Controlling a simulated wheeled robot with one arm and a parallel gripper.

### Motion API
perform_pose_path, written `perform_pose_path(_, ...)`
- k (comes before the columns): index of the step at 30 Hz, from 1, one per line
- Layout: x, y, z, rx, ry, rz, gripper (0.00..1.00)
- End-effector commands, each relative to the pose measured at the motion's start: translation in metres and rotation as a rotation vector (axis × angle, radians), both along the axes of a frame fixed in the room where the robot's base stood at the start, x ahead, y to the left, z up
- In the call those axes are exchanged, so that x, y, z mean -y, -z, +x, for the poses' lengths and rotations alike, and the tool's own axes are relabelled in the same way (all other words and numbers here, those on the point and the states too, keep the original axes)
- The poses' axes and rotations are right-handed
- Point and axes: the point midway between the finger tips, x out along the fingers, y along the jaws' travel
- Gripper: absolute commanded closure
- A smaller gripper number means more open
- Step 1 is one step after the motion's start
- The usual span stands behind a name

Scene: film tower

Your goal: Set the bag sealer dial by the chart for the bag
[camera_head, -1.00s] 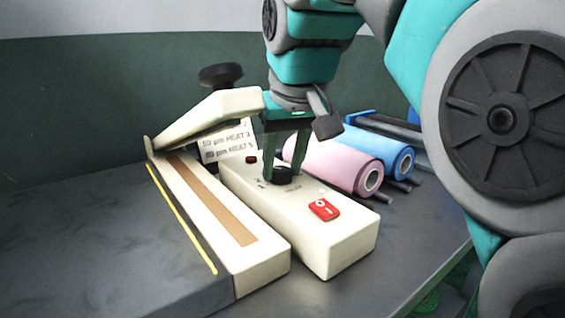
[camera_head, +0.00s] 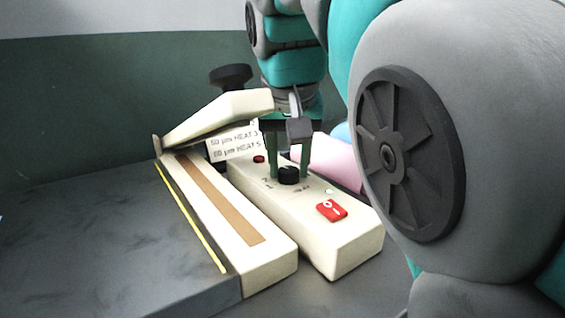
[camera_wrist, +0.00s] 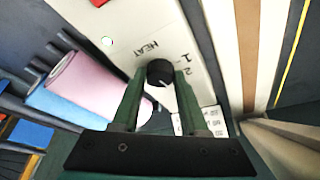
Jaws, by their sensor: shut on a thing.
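The bag sealer (camera_head: 340,235) stands on the grey table, its cream arm (camera_head: 222,112) raised at an angle. Its black heat dial (camera_head: 289,176) sits on the control box, with "HEAT" and the numbers 1 and 2 printed beside it in the wrist view. My gripper (camera_head: 289,168) points down with its green fingers on either side of the dial, shut on it; the wrist view also shows the dial (camera_wrist: 160,72) between the fingers. A white chart (camera_head: 234,146) behind reads HEAT 3 and "80 µm HEAT 5", its upper part hidden. I see no bag clearly.
A red switch (camera_head: 332,210) and a small red button (camera_head: 258,159) are on the control box. A pink roll (camera_wrist: 105,85) and a blue roll (camera_wrist: 65,107) lie beside the sealer. The table's left part is clear.

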Motion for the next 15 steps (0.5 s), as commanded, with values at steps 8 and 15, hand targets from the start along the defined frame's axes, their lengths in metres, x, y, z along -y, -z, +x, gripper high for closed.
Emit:
perform_pose_path(8,-0.0001,0.0003,-0.0001,-0.001,-0.001,0.0,0.38)
perform_pose_path(15,-0.0001,0.0001,-0.0001,0.0,-0.001,0.0,0.27)
